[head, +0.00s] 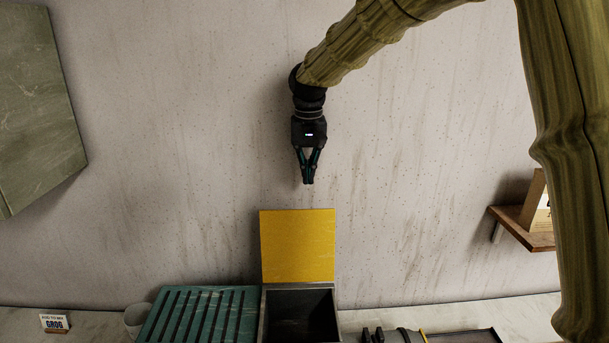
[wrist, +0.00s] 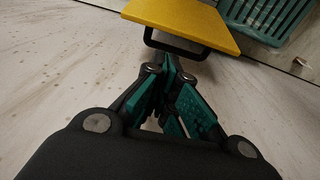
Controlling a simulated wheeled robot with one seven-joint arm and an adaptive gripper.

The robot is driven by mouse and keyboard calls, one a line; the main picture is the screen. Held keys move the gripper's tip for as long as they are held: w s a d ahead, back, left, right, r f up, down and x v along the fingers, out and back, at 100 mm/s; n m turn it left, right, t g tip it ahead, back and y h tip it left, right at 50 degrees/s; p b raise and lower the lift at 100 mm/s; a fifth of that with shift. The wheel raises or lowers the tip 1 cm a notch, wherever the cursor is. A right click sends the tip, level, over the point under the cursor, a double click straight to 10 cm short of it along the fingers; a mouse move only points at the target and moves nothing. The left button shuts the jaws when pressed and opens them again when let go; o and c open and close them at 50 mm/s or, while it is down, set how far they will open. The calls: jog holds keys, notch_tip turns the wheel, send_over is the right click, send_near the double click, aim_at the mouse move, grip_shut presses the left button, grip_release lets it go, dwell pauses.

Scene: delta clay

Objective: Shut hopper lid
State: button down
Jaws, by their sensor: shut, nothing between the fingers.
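The hopper (head: 262,318) is a dark open box on the counter at the bottom of the head view. Its yellow lid (head: 297,246) stands raised at the back edge, so the box is open. My gripper (head: 308,183) is shut and empty, pointing down, above the lid's top edge and apart from it in the head view. In the wrist view, my gripper's fingers (wrist: 170,62) are closed together. The yellow lid (wrist: 185,18) lies beyond the fingertips there, with a dark bar-like handle (wrist: 175,48) under its edge.
A teal slatted rack (head: 198,312) and a pale cup (head: 136,318) stand left of the hopper. A dark tray (head: 470,337) with several dark items lies to the right. A wooden shelf (head: 527,228) juts from the right wall. The wall around my gripper is clear.

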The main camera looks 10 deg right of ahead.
jog(key=f+p, duration=0.1)
jog(key=f, duration=0.1)
jog(key=f+p, duration=0.1)
jog(key=f, duration=0.2)
jog(key=f+p, duration=0.1)
jog(key=f, duration=0.1)
jog(key=shift+w+d+f, duration=0.15)
jog(key=shift+w+d, duration=0.1)
jog(key=shift+w, duration=0.05)
jog(key=shift+s+f+p, duration=0.15)
jog(key=shift+f+p, duration=0.2)
jog(key=shift+f, duration=0.2)
jog(key=shift+s, duration=0.1)
jog(key=shift+r, duration=0.1)
